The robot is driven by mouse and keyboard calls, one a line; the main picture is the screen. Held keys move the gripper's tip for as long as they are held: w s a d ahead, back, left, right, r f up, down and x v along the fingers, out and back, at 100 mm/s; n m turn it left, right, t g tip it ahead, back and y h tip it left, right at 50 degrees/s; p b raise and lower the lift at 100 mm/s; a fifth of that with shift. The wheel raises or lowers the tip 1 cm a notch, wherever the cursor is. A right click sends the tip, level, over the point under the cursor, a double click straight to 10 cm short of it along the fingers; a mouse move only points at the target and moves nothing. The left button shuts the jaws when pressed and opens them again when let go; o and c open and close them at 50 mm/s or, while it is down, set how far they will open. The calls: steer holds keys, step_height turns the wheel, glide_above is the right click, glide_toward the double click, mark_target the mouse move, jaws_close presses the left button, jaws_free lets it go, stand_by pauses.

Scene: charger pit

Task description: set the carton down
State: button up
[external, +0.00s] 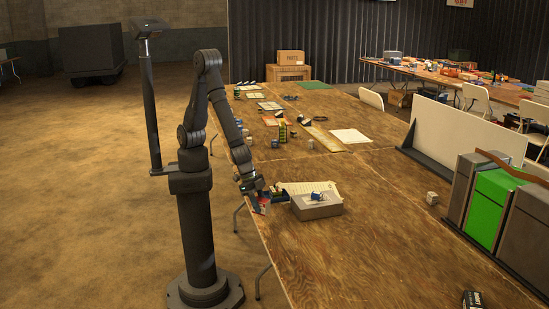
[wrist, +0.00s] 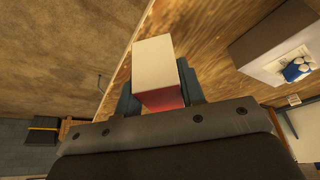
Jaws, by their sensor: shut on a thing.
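My gripper (wrist: 156,88) is shut on a small carton, which shows a white face (wrist: 152,62) and a red lower side in the wrist view. Blue-grey fingers press it from both sides. In the external view my gripper (external: 256,200) is low by the near left edge of the wooden table (external: 330,250). The carton (external: 263,203) shows there only as a small red and white patch. I cannot tell whether it touches the table top.
A small grey cube (external: 432,198) lies further right. The table's front part is mostly clear.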

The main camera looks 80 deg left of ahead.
steer(key=w+f, duration=0.1)
steer(key=w, duration=0.1)
steer(key=w+f, duration=0.1)
steer(key=w, duration=0.1)
steer(key=w+f, duration=0.2)
steer(key=w, duration=0.1)
steer(key=shift+a+f, duration=0.1)
steer(key=shift+a, duration=0.1)
steer(key=shift+f, duration=2)
steer(key=shift+f, duration=0.15)
steer(key=o, duration=1.1)
steer(key=shift+c, duration=0.2)
steer(key=v, duration=1.2)
